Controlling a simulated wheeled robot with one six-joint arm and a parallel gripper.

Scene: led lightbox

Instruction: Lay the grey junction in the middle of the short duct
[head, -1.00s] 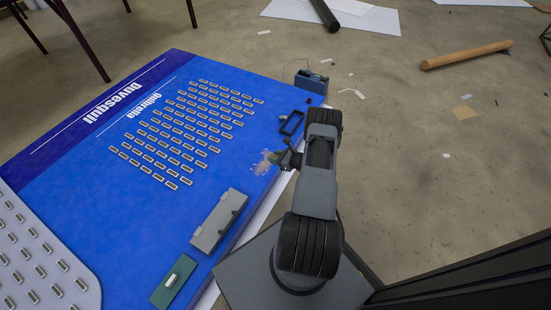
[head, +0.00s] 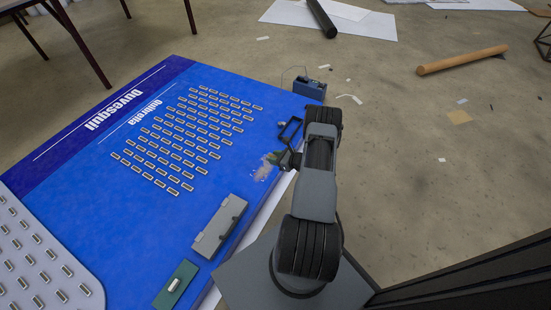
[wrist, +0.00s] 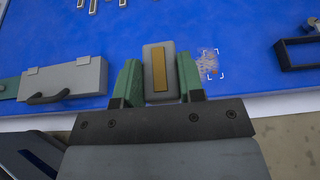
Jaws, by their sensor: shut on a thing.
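My gripper (wrist: 158,80) has green fingers and is shut on a small grey block (wrist: 149,84) with an ochre strip along its top. It looks like the grey junction. The gripper (head: 277,158) is over the near right part of the blue panel in the head view, where the arm and fingers hide the block. A grey box-like piece with dark loops (wrist: 65,78) lies left of my gripper; it also shows in the head view (head: 219,226). I cannot tell whether it is the short duct.
The blue panel (head: 120,155) carries many small pale modules. A scuffed spot with corner marks (wrist: 208,64) and a dark open frame (wrist: 297,54) lie right of my gripper. A green block with a white piece (head: 176,284) and a blue box (head: 310,88) lie near panel edges.

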